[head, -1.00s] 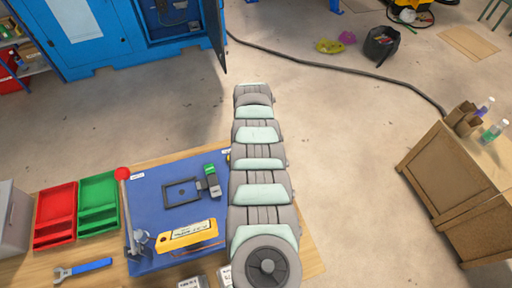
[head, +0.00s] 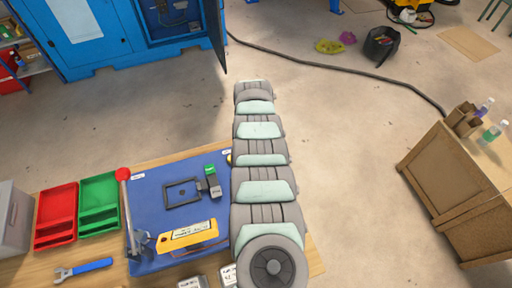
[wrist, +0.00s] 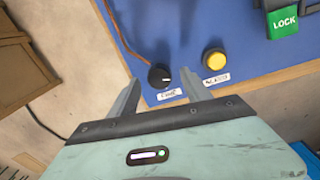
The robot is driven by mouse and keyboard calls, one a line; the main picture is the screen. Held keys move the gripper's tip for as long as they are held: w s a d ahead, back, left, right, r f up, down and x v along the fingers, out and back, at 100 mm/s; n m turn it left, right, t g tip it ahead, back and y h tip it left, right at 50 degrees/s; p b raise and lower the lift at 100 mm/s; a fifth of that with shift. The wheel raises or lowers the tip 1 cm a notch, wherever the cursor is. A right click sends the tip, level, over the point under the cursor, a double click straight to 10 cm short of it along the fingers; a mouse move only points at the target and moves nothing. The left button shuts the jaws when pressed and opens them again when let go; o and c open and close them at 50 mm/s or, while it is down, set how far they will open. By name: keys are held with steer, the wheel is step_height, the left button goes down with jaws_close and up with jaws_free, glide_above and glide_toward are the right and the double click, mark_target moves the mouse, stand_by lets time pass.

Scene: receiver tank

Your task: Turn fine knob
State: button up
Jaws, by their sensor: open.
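A black round knob (wrist: 159,76) with a white pointer mark sits near the edge of the blue board (wrist: 190,38) in the wrist view. A small white label (wrist: 169,94) lies beside it; its text is hard to read, perhaps "FINE". My gripper (wrist: 160,78) is open, with one finger to each side of the knob in the picture. I see no contact, and the height gap cannot be judged. In the head view my arm covers the knob and the gripper; the blue board (head: 150,205) shows left of the arm.
A yellow button (wrist: 215,60) with a label is right of the knob. A green LOCK block (wrist: 283,22) is farther right. A brown cable runs to the knob. In the head view, a red-topped lever (head: 123,174), a yellow device (head: 188,235) and red and green trays stand left.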

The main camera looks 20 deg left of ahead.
step_height(320, 180, up, 10)
steer(key=shift+a+f, duration=0.15)
steer(key=shift+f, duration=0.1)
stand_by(0.5)
